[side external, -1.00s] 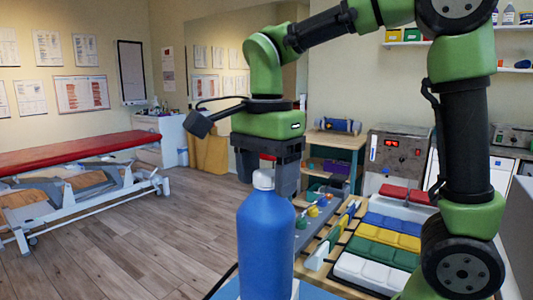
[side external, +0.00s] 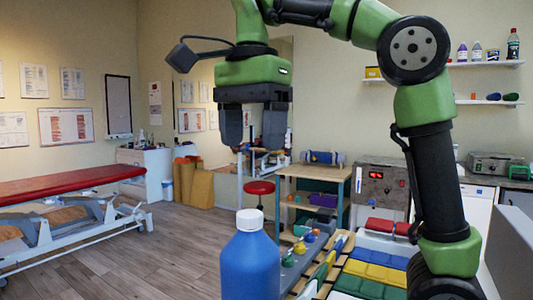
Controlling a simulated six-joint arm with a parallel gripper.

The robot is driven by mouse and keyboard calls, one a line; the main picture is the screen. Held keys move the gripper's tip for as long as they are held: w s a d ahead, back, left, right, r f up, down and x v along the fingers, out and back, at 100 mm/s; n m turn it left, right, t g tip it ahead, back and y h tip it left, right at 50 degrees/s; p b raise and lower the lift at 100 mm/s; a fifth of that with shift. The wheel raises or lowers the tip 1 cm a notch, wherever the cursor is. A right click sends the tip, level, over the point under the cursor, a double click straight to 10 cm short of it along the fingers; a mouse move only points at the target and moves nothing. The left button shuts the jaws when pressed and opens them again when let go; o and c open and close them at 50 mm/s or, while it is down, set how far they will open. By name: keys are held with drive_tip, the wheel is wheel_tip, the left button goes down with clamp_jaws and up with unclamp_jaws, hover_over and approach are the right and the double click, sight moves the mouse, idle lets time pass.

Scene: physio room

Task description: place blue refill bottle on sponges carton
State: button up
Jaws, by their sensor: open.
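The blue refill bottle (side external: 250,262) stands upright in the lower middle of the side external view, with a white cap (side external: 250,220). Its base is cut off by the bottom edge, so what it stands on is hidden. My gripper (side external: 252,146) is open and empty, pointing down, above the bottle in the picture and apart from it. No carton that I can identify as the sponges carton shows in this view.
Colored pads (side external: 375,272) in blue, green, yellow and red lie right of the bottle, beside a wooden rack with small colored balls (side external: 300,247). A control box with a red display (side external: 383,186) stands behind. A red-topped treatment table (side external: 70,176) is at the left.

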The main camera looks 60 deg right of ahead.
drive_tip(key=s+f+n+t+y, duration=0.2)
drive_tip(key=s+f+n+t, duration=0.5)
drive_tip(key=n, duration=0.8)
wheel_tip(320, 180, down, 4)
drive_tip(key=s+a, duration=0.1)
drive_tip(key=s, duration=0.2)
